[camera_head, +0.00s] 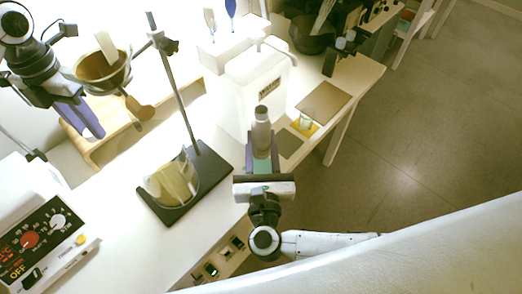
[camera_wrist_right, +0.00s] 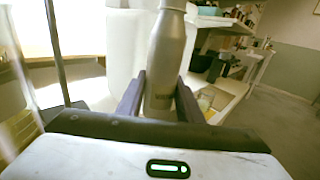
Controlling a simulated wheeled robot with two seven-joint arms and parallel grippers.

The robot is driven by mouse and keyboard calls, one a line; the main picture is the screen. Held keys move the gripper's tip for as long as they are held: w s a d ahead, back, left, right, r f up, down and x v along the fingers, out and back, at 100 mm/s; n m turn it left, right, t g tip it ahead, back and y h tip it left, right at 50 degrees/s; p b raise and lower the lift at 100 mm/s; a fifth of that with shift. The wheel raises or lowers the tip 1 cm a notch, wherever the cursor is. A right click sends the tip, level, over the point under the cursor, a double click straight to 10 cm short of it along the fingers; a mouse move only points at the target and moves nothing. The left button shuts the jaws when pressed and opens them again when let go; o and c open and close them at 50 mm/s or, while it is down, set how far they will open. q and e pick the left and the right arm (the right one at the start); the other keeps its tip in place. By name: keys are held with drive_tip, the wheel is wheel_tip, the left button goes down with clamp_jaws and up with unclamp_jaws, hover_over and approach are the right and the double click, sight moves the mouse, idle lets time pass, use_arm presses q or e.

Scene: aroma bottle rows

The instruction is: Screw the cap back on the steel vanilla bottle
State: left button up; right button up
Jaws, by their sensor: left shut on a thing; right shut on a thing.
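The steel vanilla bottle (camera_head: 261,134) stands upright between the fingers of my right gripper (camera_head: 262,158), which is shut on its body.
A large white container (camera_head: 248,92) stands just behind the bottle. A black stand base (camera_head: 205,172) with a tall rod and a glass beaker (camera_head: 172,182) is left of the bottle. A bowl (camera_head: 102,72) is near my left gripper. A control panel (camera_head: 40,240) is at the lower left.

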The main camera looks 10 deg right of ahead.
sight(261, 134)
drive_tip(key=shift+r, duration=1.2)
drive_tip(key=o, duration=0.5)
clamp_jaws()
